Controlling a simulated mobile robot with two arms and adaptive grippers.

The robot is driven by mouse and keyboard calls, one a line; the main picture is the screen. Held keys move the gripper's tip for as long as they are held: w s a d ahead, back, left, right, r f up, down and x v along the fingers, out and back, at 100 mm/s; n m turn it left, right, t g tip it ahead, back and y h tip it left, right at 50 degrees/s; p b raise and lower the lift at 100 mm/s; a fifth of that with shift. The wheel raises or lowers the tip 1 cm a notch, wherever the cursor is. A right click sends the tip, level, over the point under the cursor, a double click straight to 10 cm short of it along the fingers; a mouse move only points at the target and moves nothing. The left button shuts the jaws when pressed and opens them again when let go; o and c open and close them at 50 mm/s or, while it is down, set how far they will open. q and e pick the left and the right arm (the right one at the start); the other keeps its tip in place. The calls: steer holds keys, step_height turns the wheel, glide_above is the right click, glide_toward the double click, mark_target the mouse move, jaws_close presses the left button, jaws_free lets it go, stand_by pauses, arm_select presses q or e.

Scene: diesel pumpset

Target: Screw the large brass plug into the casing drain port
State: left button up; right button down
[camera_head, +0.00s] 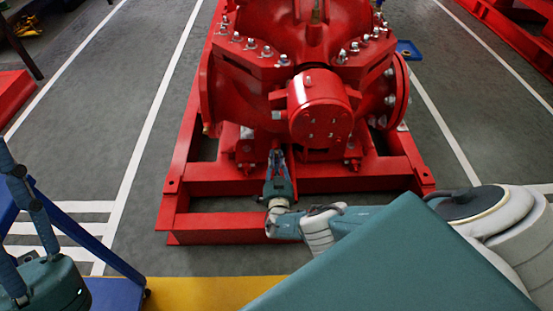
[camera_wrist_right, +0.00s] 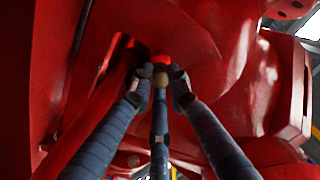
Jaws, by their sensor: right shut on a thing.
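The red pump casing (camera_head: 235,95) stands on a red base frame in the head view. My right gripper (camera_head: 276,154) reaches in low under the casing's front, left of the round front cover. The plug is right at the red casing underside. The drain port is hidden behind plug and fingertips, so I cannot tell how far the plug is in. My left gripper (camera_head: 17,195) shows partly at the left edge; its opening is unclear.
The base frame's front beam (camera_head: 215,228) runs below my right wrist. Red casing walls and ribs surround the right fingers closely. A blue stand (camera_head: 112,290) is at the lower left. A small blue tray (camera_head: 408,49) lies behind on the right.

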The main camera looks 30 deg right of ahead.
steer(key=shift+w+d, duration=0.1)
stand_by(0.6)
steer(key=m, duration=1.2)
steer(key=c, duration=1.8)
jaws_free()
